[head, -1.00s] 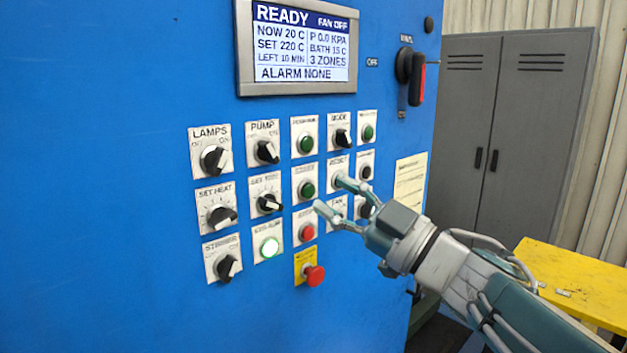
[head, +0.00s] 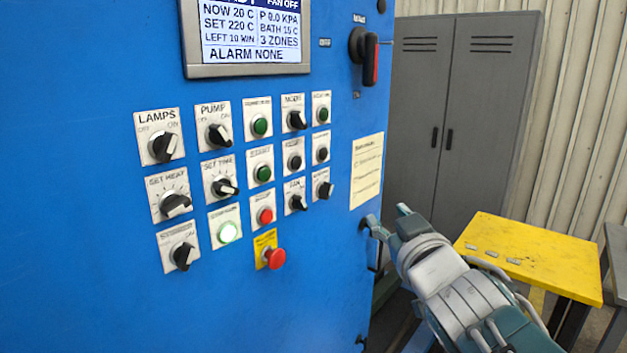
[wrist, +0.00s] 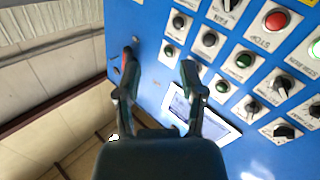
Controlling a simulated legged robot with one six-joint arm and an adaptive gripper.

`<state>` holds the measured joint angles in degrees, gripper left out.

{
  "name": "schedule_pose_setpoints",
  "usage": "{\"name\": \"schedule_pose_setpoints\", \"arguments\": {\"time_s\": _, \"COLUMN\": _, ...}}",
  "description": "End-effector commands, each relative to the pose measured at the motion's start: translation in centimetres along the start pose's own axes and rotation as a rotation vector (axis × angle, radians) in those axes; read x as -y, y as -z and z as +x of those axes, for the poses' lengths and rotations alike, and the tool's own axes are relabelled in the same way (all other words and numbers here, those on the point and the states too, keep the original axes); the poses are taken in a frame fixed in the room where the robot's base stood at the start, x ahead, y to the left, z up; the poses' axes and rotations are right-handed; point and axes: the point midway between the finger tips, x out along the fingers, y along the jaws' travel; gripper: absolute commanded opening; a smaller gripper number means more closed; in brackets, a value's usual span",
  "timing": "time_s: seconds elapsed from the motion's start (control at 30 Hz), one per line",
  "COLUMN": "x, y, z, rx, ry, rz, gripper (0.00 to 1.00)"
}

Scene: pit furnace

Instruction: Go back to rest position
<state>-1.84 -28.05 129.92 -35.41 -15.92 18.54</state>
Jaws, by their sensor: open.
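My gripper (head: 386,222) is at the right edge of the blue control panel (head: 80,240) in the head view, below a paper notice. Its fingers are apart with nothing between them. In the wrist view my gripper (wrist: 158,80) also shows open and empty, with the panel behind it. I cannot tell exactly how far its tips are from the panel. The panel carries rows of knobs and buttons, a lit white button (head: 228,232), a red mushroom button (head: 276,258) and a display (head: 250,35) reading ALARM NONE.
A grey locker (head: 465,110) stands behind. A yellow table (head: 540,255) with small pieces on it stands at the right, near my arm. A grey surface (head: 617,250) shows at the far right edge.

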Motion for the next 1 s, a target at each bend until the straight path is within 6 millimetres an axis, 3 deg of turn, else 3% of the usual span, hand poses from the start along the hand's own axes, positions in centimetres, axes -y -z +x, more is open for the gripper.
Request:
{"name": "schedule_pose_setpoints", "arguments": {"time_s": 0.1, "x": -1.3, "y": -4.1, "z": -2.1, "rx": 0.191, "ry": -0.088, "rz": 0.053, "gripper": 0.51}}
{"name": "schedule_pose_setpoints", "arguments": {"time_s": 0.23, "x": -1.6, "y": -8.8, "z": -5.3, "rx": 0.418, "ry": -0.143, "rz": 0.119, "gripper": 0.51}}
{"name": "schedule_pose_setpoints", "arguments": {"time_s": 0.37, "x": -0.6, "y": -13.3, "z": -9.2, "rx": 0.648, "ry": -0.152, "rz": 0.191, "gripper": 0.51}}
{"name": "schedule_pose_setpoints", "arguments": {"time_s": 0.5, "x": 1.7, "y": -17.2, "z": -13.8, "rx": 0.885, "ry": -0.112, "rz": 0.272, "gripper": 0.51}}
{"name": "schedule_pose_setpoints", "arguments": {"time_s": 0.7, "x": 4.4, "y": -19.7, "z": -18.2, "rx": 1.088, "ry": -0.034, "rz": 0.344, "gripper": 0.51}}
{"name": "schedule_pose_setpoints", "arguments": {"time_s": 1.0, "x": 4.9, "y": -20.0, "z": -18.9, "rx": 1.118, "ry": -0.018, "rz": 0.353, "gripper": 0.51}}
